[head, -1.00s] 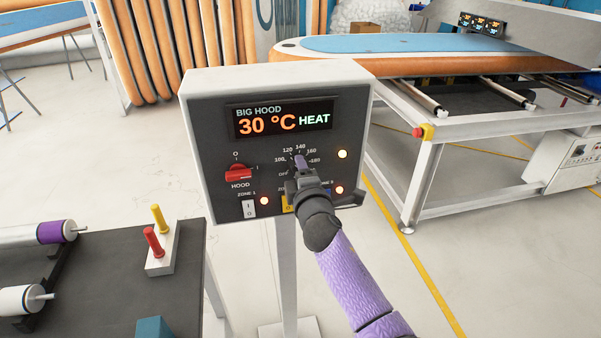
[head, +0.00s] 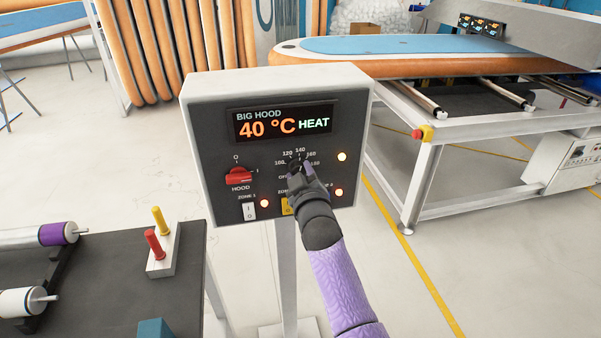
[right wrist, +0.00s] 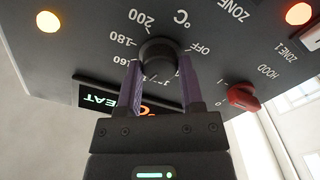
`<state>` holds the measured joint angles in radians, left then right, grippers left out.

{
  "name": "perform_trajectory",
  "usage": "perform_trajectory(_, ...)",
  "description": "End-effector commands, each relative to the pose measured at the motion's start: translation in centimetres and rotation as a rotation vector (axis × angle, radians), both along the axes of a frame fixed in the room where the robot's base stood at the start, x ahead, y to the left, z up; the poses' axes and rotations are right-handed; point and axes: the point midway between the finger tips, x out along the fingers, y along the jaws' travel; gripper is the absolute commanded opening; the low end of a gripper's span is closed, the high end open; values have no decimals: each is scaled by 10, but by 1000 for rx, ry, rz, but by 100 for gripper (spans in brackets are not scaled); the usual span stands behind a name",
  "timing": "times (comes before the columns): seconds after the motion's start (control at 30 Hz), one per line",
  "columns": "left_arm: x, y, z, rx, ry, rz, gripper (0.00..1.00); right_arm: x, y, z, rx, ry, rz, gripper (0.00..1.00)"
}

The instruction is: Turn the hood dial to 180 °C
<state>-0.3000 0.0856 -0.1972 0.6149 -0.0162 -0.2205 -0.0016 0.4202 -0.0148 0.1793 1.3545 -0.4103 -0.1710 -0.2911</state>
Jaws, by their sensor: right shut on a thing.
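The hood control box (head: 215,130) stands on a white post, and its display (head: 283,122) reads "BIG HOOD 40 °C HEAT" in the head view. The black hood dial (right wrist: 158,49) sits among printed marks; 180, 200 and OFF are readable around it in the right wrist view. My right gripper (right wrist: 160,80) is shut on the dial, with one purple finger on each side. In the head view my right gripper (head: 298,172) hides most of the dial, and I cannot tell where its pointer stands. My left gripper is not in view.
A red HOOD switch (head: 239,176) is left of the dial. Lit lamps (head: 342,156) and zone switches (head: 249,210) surround it. A dark table (head: 110,275) with a red and a yellow handle is at lower left. A board on a white-framed bench (head: 400,45) stands behind right.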

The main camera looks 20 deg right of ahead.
Motion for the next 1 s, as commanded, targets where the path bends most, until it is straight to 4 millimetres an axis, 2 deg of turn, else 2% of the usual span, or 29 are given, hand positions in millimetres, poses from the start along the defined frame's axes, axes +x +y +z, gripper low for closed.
perform_trajectory(0.37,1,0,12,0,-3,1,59,0,0,0,348,-76,-1,0)
perform_trajectory(0.7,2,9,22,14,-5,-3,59,0,0,-1,661,-148,-1,0)
perform_trajectory(1.0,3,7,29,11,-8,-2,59,0,0,-1,928,-212,-1,0)
